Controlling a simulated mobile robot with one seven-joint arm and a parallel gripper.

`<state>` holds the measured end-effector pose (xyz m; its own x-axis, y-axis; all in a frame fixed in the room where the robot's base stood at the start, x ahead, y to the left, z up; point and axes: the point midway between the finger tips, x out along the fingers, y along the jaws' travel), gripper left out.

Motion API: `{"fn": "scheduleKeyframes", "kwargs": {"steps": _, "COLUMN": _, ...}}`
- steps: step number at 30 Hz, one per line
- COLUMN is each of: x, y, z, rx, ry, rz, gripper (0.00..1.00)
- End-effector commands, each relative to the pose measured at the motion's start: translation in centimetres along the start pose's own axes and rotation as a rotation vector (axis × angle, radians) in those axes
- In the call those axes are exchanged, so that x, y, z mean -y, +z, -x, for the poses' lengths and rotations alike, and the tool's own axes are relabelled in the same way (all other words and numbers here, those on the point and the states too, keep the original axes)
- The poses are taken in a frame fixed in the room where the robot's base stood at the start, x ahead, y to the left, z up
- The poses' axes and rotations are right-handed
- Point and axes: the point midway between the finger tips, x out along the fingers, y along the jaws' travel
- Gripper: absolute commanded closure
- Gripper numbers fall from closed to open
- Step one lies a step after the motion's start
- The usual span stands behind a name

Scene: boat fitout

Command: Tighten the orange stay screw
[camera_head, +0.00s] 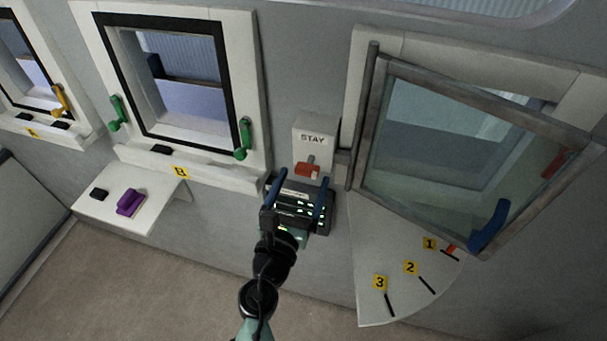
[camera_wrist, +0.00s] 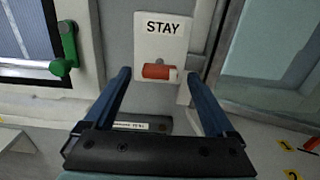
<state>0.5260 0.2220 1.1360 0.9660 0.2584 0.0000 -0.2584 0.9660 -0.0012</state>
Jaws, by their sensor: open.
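The orange stay screw (camera_head: 307,170) sits on a white plate marked STAY (camera_head: 314,137), on the wall between two windows. Its orange handle lies crosswise on a small grey stem. In the wrist view the orange stay screw (camera_wrist: 159,72) shows ahead, just beyond the gap between my fingertips. My gripper (camera_head: 301,184) is open, with two blue fingers spread apart and nothing between them. It also shows in the wrist view (camera_wrist: 160,85), with a finger to each side of the screw and below the STAY plate. I cannot see any contact between the fingers and the screw.
Right of the plate, a framed window (camera_head: 450,150) stands tilted open with a blue handle (camera_head: 489,226), over a white quadrant board (camera_head: 400,275) marked 1, 2, 3. Left is window B with green handles (camera_head: 245,139). A shelf (camera_head: 115,213) holds a purple piece (camera_head: 130,202).

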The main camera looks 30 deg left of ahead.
Motion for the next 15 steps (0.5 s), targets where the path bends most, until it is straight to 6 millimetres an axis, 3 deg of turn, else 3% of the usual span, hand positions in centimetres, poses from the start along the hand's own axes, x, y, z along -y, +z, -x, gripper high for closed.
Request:
{"fn": "scheduleKeyframes", "kwargs": {"steps": 6, "x": -0.01, "y": 0.02, "z": -1.32, "rx": 0.0, "ry": 0.001, "rz": -0.001, "gripper": 0.1}}
{"fn": "scheduleKeyframes", "kwargs": {"steps": 14, "x": 0.0, "y": 0.0, "z": -1.39, "rx": 0.0, "ry": 0.0, "rz": -0.001, "gripper": 0.1}}
{"fn": "scheduleKeyframes", "kwargs": {"steps": 15, "x": 0.0, "y": 0.0, "z": -1.39, "rx": 0.0, "ry": 0.0, "rz": -0.001, "gripper": 0.15}}
